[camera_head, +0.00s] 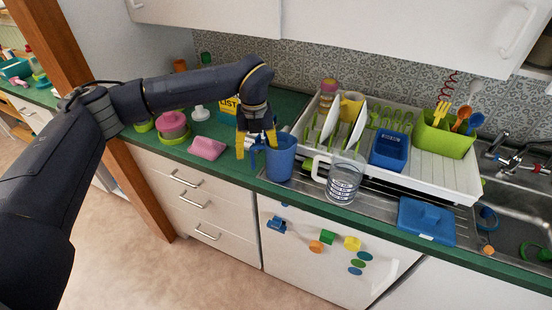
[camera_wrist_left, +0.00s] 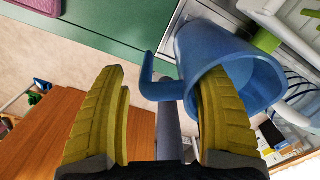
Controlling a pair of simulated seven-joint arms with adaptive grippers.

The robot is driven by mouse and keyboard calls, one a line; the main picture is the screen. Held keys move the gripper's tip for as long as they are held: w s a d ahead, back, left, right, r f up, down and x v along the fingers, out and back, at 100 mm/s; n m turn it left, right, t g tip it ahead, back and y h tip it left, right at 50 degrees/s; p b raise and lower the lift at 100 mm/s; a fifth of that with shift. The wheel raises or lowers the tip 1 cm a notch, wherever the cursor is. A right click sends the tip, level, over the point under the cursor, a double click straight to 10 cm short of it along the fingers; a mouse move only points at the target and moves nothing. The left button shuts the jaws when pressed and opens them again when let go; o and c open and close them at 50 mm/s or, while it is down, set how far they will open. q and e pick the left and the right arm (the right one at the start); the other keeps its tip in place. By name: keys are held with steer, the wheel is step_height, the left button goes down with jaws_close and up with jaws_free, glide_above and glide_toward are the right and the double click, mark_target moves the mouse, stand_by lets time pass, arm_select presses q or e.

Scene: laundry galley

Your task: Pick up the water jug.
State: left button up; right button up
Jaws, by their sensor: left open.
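The blue water jug (camera_head: 281,158) stands upright at the counter's front edge, its handle (camera_head: 256,158) toward the left. My left gripper (camera_head: 256,142) is at the handle side of the jug, pointing down, its yellow fingers apart. In the left wrist view, the jug (camera_wrist_left: 210,50) is at the upper right and its handle (camera_wrist_left: 147,78) shows between the two open fingers of my left gripper (camera_wrist_left: 160,95). The right finger overlaps the jug's open mouth; I cannot tell whether it touches the wall. My right gripper is not in view.
A clear measuring jug (camera_head: 344,178) stands just right of the blue jug. Behind is a white dish rack (camera_head: 455,175) with plates and a blue tub (camera_head: 389,150). A pink sponge (camera_head: 207,148) lies to the left. A blue lidded dish (camera_head: 427,221) is at the right front.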

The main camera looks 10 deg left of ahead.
arm_select(q)
jaws_close()
stand_by(0.4)
step_height(320, 180, up, 20)
stand_by(0.8)
